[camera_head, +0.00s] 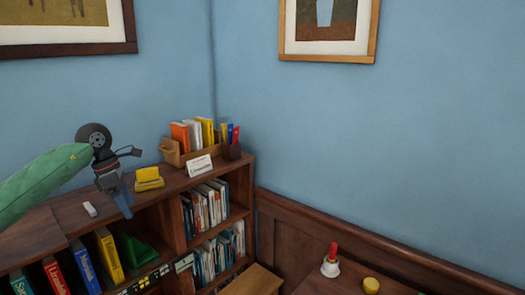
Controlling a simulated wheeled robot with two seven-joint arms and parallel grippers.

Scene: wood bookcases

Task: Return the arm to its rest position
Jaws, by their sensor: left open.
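My left arm comes in from the left in a green sleeve. Its gripper (118,190) hangs over the top of the wood bookcase (150,204), near its front edge. The gripper is open, with nothing seen in its jaws. It stands just left of a yellow object (149,178) on the bookcase top and is apart from it as far as I can see. My right gripper is not in view.
The bookcase top holds a small white block (90,209), a box of books (190,145), a dark pen cup (232,151) and a white card (199,166). Books fill the shelves below. A red-handled bell (330,266) and yellow round object (371,285) stand lower right.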

